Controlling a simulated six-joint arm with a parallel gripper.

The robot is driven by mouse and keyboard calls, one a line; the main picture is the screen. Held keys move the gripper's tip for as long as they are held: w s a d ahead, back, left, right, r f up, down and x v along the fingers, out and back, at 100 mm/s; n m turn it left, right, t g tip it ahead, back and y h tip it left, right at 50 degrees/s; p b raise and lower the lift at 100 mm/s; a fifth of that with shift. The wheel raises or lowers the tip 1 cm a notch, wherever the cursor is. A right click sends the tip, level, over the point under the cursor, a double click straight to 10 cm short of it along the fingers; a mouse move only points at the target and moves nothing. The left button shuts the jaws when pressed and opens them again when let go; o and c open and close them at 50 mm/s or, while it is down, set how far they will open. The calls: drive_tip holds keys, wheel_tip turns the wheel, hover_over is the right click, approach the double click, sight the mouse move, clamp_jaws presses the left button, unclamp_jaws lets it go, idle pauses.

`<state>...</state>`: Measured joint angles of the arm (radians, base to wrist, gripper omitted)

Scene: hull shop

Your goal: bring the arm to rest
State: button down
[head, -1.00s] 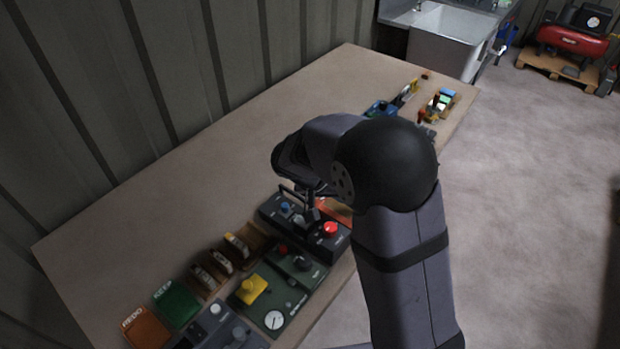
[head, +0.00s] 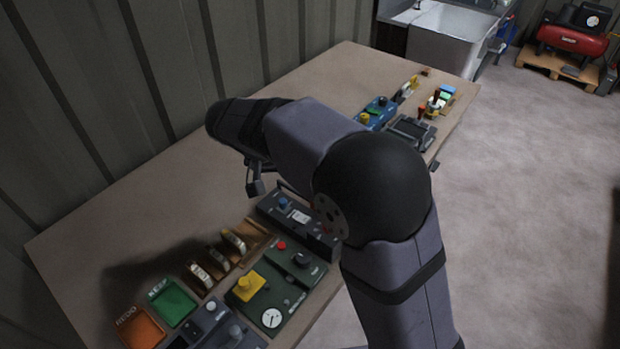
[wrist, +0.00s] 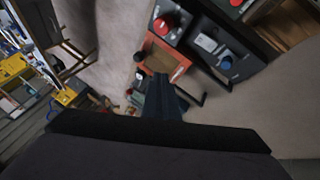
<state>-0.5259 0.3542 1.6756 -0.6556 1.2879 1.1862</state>
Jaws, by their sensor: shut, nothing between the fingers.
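My gripper (head: 255,187) is shut and empty. It hangs in the air over the bench, near the back left of a dark control box (head: 285,223) with a blue knob and a handle. No contact between fingers and box is visible. My forearm and elbow cross the middle of the head view and hide the right end of that box.
The bench (head: 130,205) carries a green control panel (head: 270,300) with a yellow knob, a green tray (head: 172,303) and an orange tray (head: 140,330). Blue and yellow devices (head: 378,112) stand at the far end. The bench's left side is bare up to the ribbed wall.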

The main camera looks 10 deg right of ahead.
drive_tip(key=shift+s+a+r, duration=0.1)
drive_tip(key=shift+a+r, duration=0.15)
drive_tip(key=shift+r, duration=0.05)
drive_tip(key=shift+d, duration=0.1)
drive_tip(key=s+d+f+n+g+y, duration=0.1)
drive_tip(key=s+d+f+n+y, duration=0.1)
drive_tip(key=s, duration=0.8)
drive_tip(key=s+d+f+n+g+y+p, duration=0.1)
drive_tip(key=s+d+f+y, duration=0.3)
drive_tip(key=s+f, duration=0.5)
drive_tip(key=shift+s+d+n+g+y, duration=0.3)
drive_tip(key=shift+s+d+n, duration=0.15)
drive_tip(key=shift+d+n, duration=0.45)
drive_tip(key=shift+p, duration=0.3)
